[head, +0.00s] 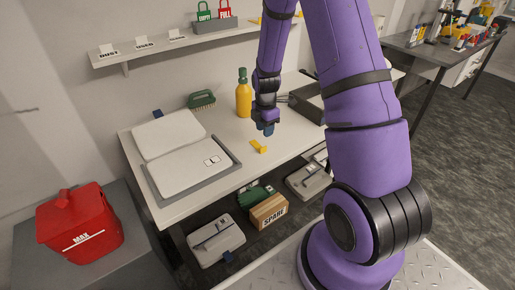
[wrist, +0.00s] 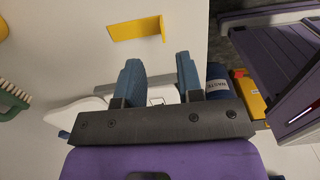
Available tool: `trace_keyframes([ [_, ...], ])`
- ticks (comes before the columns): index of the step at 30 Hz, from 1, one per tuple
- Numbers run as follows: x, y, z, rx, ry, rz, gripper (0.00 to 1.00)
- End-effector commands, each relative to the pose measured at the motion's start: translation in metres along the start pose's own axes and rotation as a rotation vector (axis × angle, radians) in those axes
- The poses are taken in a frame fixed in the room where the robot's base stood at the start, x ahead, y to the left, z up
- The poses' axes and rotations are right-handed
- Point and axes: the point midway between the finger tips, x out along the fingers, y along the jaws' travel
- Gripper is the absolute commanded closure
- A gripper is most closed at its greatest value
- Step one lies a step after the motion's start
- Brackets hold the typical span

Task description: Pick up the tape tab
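The tape tab looks to be the small yellow bent piece (head: 258,147) lying on the white bench top near its front edge. In the wrist view the yellow piece (wrist: 135,29) lies beyond my fingertips, a little left of centre, with one end bent up. My gripper (head: 266,129) hangs above the bench, just behind and above the yellow piece in the head view. In the wrist view my gripper (wrist: 159,68) has its two blue fingers well apart, with nothing held between them. The yellow piece is apart from both fingers.
A yellow bottle (head: 243,97) and a green brush (head: 201,99) stand behind on the bench. A grey tray (head: 160,193) with white pads lies left. A dark open box (head: 307,105) is right. A red bin (head: 80,225) stands far left. Bench around the yellow piece is clear.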

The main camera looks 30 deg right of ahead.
Motion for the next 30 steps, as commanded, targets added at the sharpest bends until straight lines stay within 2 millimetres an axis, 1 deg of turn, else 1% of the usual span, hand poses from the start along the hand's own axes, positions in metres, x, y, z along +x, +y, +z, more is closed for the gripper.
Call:
trace_keyframes([
  [1,0.009,-0.001,0.000,0.000,0.000,-0.003,0.66],
  [3,0.018,-0.001,0.000,-0.001,0.000,-0.003,0.66],
  [7,0.031,-0.001,0.000,0.001,0.000,-0.002,0.66],
  [13,0.041,-0.001,-0.001,0.000,0.000,-0.002,0.66],
  [21,0.076,-0.003,0.000,0.001,0.000,-0.003,0.66],
  [25,0.085,-0.003,0.000,0.001,0.000,-0.001,0.66],
  [30,0.087,-0.002,0.000,0.001,-0.001,0.000,0.66],
])
